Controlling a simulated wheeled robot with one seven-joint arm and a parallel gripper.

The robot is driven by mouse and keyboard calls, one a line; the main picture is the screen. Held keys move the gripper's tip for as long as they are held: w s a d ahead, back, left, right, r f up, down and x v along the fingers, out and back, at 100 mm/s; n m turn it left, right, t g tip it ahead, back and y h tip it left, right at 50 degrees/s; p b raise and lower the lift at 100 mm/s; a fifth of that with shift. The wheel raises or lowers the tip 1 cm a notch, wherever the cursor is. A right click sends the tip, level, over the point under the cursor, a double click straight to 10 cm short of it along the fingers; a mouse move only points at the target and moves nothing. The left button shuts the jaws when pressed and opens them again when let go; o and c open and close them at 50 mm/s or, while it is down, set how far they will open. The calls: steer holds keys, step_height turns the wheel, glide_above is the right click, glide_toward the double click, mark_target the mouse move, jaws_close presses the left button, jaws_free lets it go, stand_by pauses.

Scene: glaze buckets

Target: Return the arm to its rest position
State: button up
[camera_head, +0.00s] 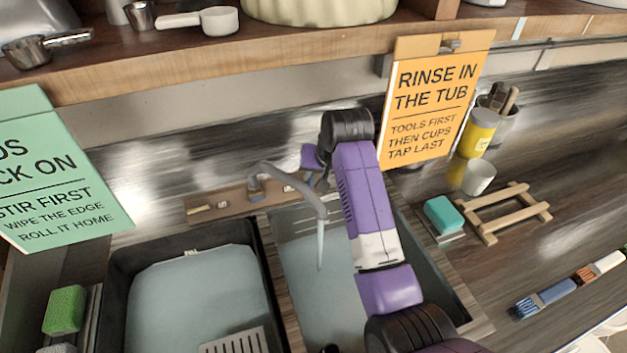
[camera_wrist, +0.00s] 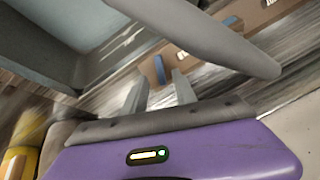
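My arm, purple and black, reaches over the right sink basin in the head view. My gripper (camera_head: 312,178) is at the back of that basin, beside the wooden tap ledge (camera_head: 232,202), and is mostly hidden by my wrist. In the wrist view my gripper (camera_wrist: 160,78) has its two grey fingers apart, with nothing held that I can see. A blue upright piece (camera_wrist: 160,68) on the ledge shows beyond the gap; I cannot tell how far off. The grey tap spout (camera_head: 312,196) curves close to the left of my arm; it also crosses the wrist view (camera_wrist: 205,38).
The left basin (camera_head: 190,300) holds grey-blue liquid. An orange sign (camera_head: 432,98) hangs behind my arm. A cup (camera_head: 478,178), teal sponge (camera_head: 443,214) and wooden frame (camera_head: 488,232) stand on the right counter. A wooden shelf (camera_head: 290,58) crosses above.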

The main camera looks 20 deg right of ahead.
steer(key=shift+v, duration=1.1)
steer(key=shift+w, duration=0.15)
steer(key=w+r+t, duration=0.4)
steer(key=w+r, duration=0.1)
steer(key=r, duration=0.1)
steer(key=s+f+n+t+b, duration=0.1)
steer(key=s+f, duration=0.1)
steer(key=s, duration=1.6)
steer(key=s+f+n+t+b, duration=0.1)
steer(key=s+f+t, duration=0.1)
steer(key=s, duration=1.7)
steer(key=s+f+n+t+b, duration=0.1)
steer(key=s+f, duration=0.3)
steer(key=s, duration=1.4)
steer(key=shift+s+n+t+h+b, duration=0.3)
steer(key=shift+s+n+t+b, duration=0.1)
steer(key=shift+t+b, duration=0.15)
